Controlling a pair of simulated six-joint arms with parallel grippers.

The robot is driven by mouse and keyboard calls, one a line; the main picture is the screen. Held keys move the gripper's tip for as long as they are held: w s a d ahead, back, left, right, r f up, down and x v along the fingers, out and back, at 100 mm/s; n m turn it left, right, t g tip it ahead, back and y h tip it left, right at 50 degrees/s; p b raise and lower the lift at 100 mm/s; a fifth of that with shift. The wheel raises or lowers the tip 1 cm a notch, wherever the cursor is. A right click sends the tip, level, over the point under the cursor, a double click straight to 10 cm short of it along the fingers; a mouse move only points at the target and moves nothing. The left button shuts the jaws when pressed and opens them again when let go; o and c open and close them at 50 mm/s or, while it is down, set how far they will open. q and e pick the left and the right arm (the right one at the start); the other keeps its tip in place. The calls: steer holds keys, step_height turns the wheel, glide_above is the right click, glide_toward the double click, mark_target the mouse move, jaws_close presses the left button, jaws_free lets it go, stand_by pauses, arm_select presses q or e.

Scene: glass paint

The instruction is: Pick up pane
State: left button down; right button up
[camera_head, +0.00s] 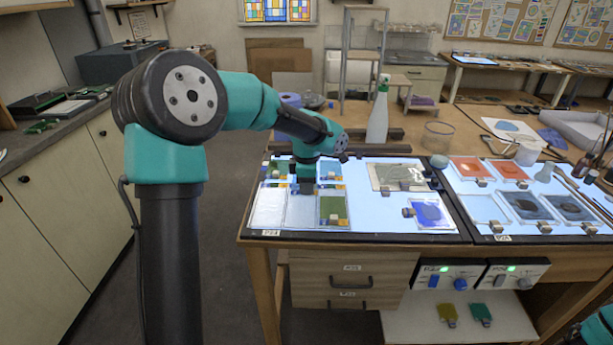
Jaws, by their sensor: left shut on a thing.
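My left gripper (306,188) points down over the left part of the lit table top and is shut on a pane. The gripper hides most of its grip, so I cannot tell exactly which edge it holds. Just below it lies a pale bluish pane (300,212). A clear whitish pane (268,208) is to its left and a green pane (333,209) to its right. A blue pane (330,169) and a partly hidden green pane (277,168) are behind. My right gripper is out of view; only a bit of teal arm shows at the bottom right.
A beige pane (397,172) and a blue-painted pane (430,213) lie mid-table. Orange and dark panes (527,206) sit on the right light panel. A white-green spray bottle (378,115) stands behind the panels, near a glass jar (437,136). Control boxes (447,275) hang below the table edge.

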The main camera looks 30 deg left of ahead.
arm_select(q)
steer(key=shift+s+d+r, duration=0.1)
steer(key=shift+s+d, duration=0.2)
steer(key=shift+s, duration=0.2)
steer(key=shift+s+d, duration=0.25)
steer(key=shift+s, duration=0.2)
steer(key=shift+d, duration=0.1)
steer(key=d+m, duration=0.1)
steer(key=m, duration=0.1)
steer(key=d+r+m, duration=0.1)
steer(key=m, duration=0.1)
steer(key=w+d+r+m, duration=0.1)
steer(key=m, duration=0.2)
steer(key=shift+d, duration=0.3)
steer(key=d+r+m, duration=0.4)
steer(key=d+m, duration=0.4)
steer(key=m, duration=0.8)
steer(key=shift+w+d+r, duration=0.15)
steer(key=shift+d+r, duration=0.05)
steer(key=shift+d, duration=0.2)
